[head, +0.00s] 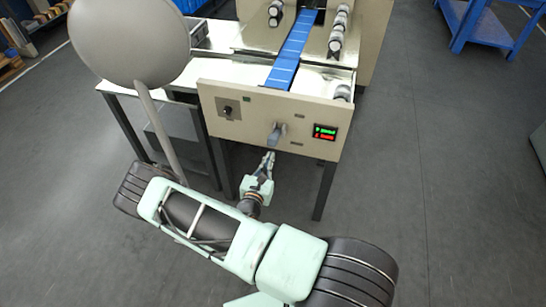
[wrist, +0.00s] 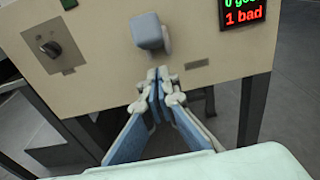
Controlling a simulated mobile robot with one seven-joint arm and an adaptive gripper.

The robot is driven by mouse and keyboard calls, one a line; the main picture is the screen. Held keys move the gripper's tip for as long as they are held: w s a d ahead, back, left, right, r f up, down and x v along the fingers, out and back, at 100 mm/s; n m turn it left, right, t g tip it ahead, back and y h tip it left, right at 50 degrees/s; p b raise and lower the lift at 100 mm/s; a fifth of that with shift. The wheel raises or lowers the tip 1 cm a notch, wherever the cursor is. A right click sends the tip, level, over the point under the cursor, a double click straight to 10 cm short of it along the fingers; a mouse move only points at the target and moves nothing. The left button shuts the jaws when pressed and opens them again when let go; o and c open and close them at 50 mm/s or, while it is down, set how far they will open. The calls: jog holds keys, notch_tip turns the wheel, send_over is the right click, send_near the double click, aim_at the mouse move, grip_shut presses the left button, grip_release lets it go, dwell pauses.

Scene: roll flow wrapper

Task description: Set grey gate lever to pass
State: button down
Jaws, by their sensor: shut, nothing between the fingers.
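The grey gate lever (head: 275,134) sticks out from the beige front panel (head: 250,108) of the machine, right of the panel's middle. In the wrist view the lever (wrist: 148,32) shows as a blue-grey block above my fingers. My gripper (head: 268,158) is shut and empty, just below the lever and near the panel's lower edge. In the wrist view its fingertips (wrist: 158,74) meet below the lever and look apart from it. I cannot read any pass marking beside the lever.
A dark rotary switch (head: 228,110) sits left on the panel. A lit display (head: 324,131) at right shows green and red lines; the red one reads "1 bad" in the wrist view (wrist: 243,16). A blue belt (head: 289,52) runs behind. A large grey disc (head: 130,40) stands at left.

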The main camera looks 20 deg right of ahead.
jog(key=f+v, duration=0.1)
jog(key=v, duration=0.9)
jog(key=shift+s+r, duration=0.15)
jog(key=shift+r, duration=0.25)
jog(key=shift+a, duration=0.15)
